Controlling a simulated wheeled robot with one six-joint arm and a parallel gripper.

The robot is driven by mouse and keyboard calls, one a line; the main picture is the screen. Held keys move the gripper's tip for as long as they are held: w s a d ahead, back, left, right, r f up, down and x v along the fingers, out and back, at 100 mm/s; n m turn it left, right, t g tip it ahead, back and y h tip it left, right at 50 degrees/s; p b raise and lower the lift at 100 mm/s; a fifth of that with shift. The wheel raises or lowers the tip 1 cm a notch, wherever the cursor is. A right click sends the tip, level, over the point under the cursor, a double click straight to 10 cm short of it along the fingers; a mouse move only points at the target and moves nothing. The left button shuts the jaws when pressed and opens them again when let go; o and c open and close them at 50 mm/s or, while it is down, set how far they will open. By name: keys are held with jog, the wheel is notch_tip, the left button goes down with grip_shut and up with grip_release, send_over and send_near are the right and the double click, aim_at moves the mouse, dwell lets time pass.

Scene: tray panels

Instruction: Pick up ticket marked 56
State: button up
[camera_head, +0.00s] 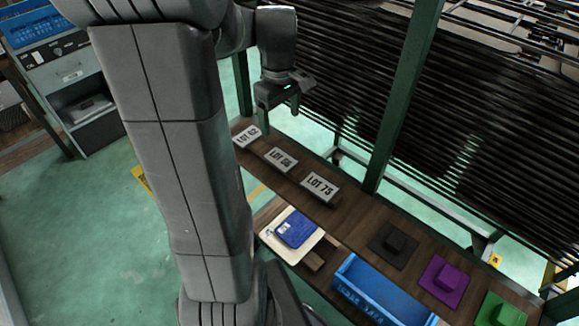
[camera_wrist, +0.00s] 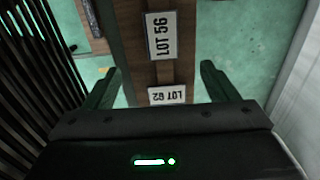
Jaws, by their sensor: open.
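The ticket marked LOT 56 (camera_wrist: 162,37) is a white card with dark print, lying sideways on a brown wooden board in the wrist view. It is beyond my fingertips, near the top middle. In the head view my gripper (camera_head: 280,115) hangs above the far left end of the board, near the LOT 62 ticket (camera_head: 247,136).
Further along the board lie a ticket reading like LOT 66 (camera_head: 280,159) and a LOT 75 ticket (camera_head: 320,187). A blue item (camera_head: 295,228) on a pale panel, a blue bin (camera_head: 380,290) and dark, purple and green blocks stand nearer. A green post (camera_head: 405,95) rises behind.

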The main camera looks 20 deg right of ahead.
send_over(282, 159)
jog(key=f, duration=0.7)
jog(key=shift+w, duration=0.25)
jog(key=shift+s+f, duration=0.15)
jog(key=shift+f, duration=1.2)
jog(key=shift+s+f, duration=0.15)
jog(key=shift+f, duration=1.15)
jog(key=shift+c, duration=0.2)
jog(key=c, duration=1)
